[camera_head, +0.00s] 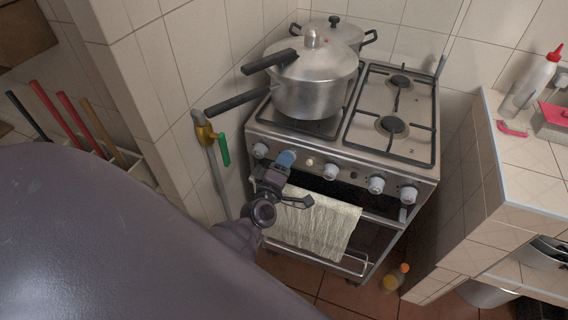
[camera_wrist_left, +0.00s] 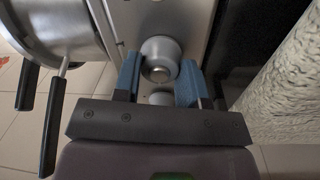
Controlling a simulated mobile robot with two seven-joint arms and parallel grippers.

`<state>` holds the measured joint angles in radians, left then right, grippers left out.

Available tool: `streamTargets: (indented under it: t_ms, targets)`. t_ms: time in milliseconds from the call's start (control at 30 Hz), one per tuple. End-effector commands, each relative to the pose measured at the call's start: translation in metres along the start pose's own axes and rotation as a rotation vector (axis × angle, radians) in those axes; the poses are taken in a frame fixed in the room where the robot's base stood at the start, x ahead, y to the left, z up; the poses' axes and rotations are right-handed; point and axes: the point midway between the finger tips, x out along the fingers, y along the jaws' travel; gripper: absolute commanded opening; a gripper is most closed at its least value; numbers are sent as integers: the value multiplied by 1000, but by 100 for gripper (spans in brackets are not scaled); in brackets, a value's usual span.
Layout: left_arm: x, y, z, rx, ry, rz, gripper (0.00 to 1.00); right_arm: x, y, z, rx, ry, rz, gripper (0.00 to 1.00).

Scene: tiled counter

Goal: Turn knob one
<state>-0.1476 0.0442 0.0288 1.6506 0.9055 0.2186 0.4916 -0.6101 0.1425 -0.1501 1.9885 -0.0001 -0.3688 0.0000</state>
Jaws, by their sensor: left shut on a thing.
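The stove (camera_head: 300,140) has a row of several pale grey knobs along its front panel. My left gripper (camera_head: 287,158) is at this panel, just right of the leftmost knob (camera_head: 260,150). In the left wrist view its two blue fingers (camera_wrist_left: 158,82) are on either side of a round grey knob (camera_wrist_left: 160,58), shut on it. In the head view the gripper hides this knob. Part of another round knob (camera_wrist_left: 160,98) shows lower between the fingers. Farther right are more knobs, such as one (camera_head: 331,171) right of a small cream button. My right gripper is in neither view.
A pressure cooker (camera_head: 310,85) stands on the left burners, its dark handles sticking out left. A cream towel (camera_head: 315,222) hangs on the oven door below the gripper. A yellow valve with a green lever (camera_head: 223,150) is on the wall at left. A bottle (camera_head: 396,278) is on the floor.

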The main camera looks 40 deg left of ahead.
Motion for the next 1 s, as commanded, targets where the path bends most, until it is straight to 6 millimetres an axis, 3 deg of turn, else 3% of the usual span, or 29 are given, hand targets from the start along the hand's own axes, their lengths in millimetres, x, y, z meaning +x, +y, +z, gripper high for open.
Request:
streamTargets:
  t_ms: [567, 600, 733, 1000]
  targets:
    - [0, 0, -1, -33, 4, 1, 15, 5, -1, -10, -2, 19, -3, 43]
    - [0, 0, -1, -33, 4, 1, 42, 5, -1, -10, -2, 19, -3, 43]
    - [0, 0, -1, -33, 4, 1, 61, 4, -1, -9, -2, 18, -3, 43]
    - [0, 0, 0, -32, 3, 0, 65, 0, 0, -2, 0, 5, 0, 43]
